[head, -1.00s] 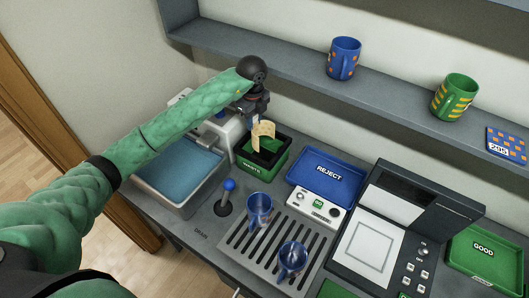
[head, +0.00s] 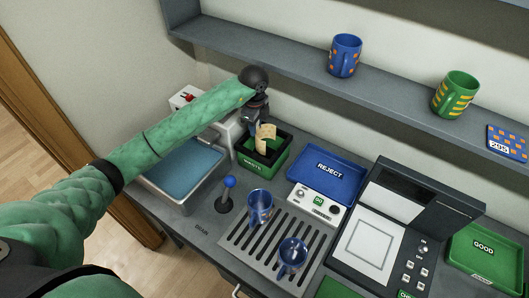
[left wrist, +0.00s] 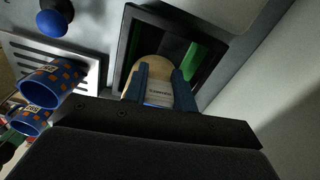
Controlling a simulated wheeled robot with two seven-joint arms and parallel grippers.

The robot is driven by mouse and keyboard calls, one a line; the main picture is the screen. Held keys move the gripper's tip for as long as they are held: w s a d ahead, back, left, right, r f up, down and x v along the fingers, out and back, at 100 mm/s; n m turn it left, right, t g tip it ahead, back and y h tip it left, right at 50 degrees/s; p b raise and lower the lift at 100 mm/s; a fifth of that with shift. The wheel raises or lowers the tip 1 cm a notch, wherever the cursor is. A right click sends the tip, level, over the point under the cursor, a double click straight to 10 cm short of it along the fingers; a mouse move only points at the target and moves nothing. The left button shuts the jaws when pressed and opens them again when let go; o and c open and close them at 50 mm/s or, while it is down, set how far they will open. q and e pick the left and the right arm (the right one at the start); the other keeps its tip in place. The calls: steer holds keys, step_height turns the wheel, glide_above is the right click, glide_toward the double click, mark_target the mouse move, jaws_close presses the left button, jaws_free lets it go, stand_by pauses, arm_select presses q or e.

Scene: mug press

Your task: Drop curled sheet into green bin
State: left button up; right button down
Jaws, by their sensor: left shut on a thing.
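The curled sheet (head: 265,138) is tan and hangs from my left gripper (head: 258,122), with its lower part down at the mouth of the green bin (head: 254,165). The bin is green with a black rim and a label on its front. In the left wrist view, my left gripper (left wrist: 160,88) has its two blue fingers shut on the curled sheet (left wrist: 148,68), over the dark opening of the bin (left wrist: 208,45). Whether the sheet touches the bin's inner walls is hidden. My right gripper is not in view.
A blue REJECT tray (head: 328,178) stands right of the bin, and a sink (head: 182,172) lies left. A blue-knobbed lever (head: 229,184), two blue mugs (head: 259,206) on a drain grille (head: 238,238) and a press (head: 375,245) are nearer. A shelf (head: 290,70) runs above.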

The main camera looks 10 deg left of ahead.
arm_select(q)
steer(key=shift+f, duration=1)
steer(key=o, duration=1)
